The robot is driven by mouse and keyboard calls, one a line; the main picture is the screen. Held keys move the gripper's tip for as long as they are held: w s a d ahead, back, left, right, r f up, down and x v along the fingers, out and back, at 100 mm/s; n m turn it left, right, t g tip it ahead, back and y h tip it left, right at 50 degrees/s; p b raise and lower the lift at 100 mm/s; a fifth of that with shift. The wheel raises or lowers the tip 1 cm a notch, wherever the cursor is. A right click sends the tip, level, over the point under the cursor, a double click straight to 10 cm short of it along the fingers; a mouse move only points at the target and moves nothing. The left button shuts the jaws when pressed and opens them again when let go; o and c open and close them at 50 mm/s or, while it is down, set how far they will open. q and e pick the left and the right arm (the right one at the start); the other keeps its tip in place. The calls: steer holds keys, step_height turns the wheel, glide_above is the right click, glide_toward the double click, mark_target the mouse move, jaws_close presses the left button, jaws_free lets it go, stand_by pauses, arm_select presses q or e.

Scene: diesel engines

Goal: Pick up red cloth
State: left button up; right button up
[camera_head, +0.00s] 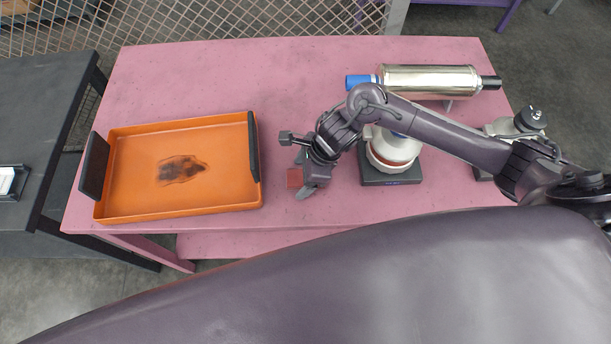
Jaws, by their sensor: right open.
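The red cloth (294,178) is a small dark-red square on the pink table, just right of the orange tray. My right gripper (301,188) is over its right side, with the fingers pointing down at the table. The gripper is open, and part of the cloth is hidden behind it. I cannot tell how far the fingertips are above the cloth. My left gripper is not in view.
The orange tray (235,197) with black handles and a dark stain stands at left. A silver cylinder (430,80) lies at the back right. A white round part on a dark base (391,179) is close right of my gripper. The table's back middle is clear.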

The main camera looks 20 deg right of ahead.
steer(key=c, duration=1.1)
steer(key=shift+o, duration=0.2)
steer(key=shift+r+p, duration=0.5)
steer(key=shift+p, duration=0.3)
step_height(320, 180, up, 20)
steer(key=shift+f, duration=0.25)
